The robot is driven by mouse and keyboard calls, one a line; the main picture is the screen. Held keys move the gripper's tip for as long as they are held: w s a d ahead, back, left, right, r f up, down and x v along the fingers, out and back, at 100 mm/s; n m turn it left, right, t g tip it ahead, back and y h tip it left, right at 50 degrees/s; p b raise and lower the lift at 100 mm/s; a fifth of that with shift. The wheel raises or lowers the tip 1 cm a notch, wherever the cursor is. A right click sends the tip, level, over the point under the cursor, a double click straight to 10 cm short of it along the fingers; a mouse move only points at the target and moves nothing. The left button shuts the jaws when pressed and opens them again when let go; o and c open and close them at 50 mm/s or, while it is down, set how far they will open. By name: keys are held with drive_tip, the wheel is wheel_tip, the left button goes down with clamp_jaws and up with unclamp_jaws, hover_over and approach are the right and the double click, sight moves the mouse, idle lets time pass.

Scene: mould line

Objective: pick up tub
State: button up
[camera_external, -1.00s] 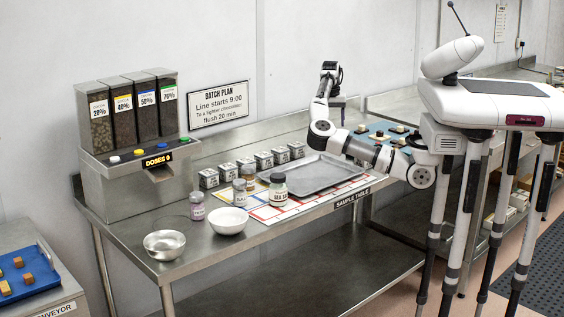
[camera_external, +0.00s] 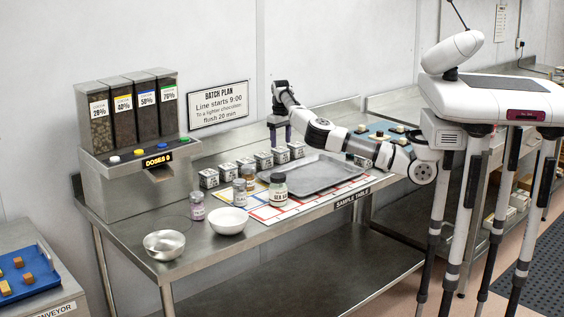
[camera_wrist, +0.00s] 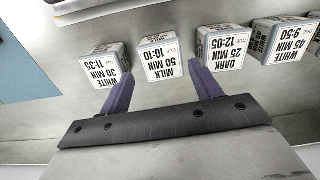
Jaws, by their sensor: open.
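Several small square pale tubs with printed lids stand in a row at the back of the sample table; one is near my gripper (camera_external: 280,140) in the external view. My gripper is open and empty, fingers pointing down above the right part of the row. In the wrist view, my gripper (camera_wrist: 161,70) has its two purple fingers spread, with the MILK 50 MIN tub (camera_wrist: 163,58) lying ahead between the tips. The WHITE 30 MIN tub (camera_wrist: 104,66) is to its left and the DARK 25 MIN tub (camera_wrist: 223,46) to its right. I cannot tell the exact gap to the MILK tub.
A WHITE 45 MIN tub (camera_wrist: 274,38) stands farther right. A metal tray (camera_external: 312,176) lies in front of the row. Jars (camera_external: 278,190), a white bowl (camera_external: 228,221) and a steel bowl (camera_external: 164,245) stand forward and left. A dispenser (camera_external: 130,140) stands at the left end.

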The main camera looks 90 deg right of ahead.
sight(280, 149)
drive_tip(key=shift+w+a+f+p, duration=0.1)
drive_tip(key=shift+f+p, duration=0.65)
drive_tip(key=shift+f, duration=2.25)
drive_tip(key=c, duration=0.7)
drive_tip(key=shift+c, duration=0.5)
drive_tip(key=shift+r, duration=0.15)
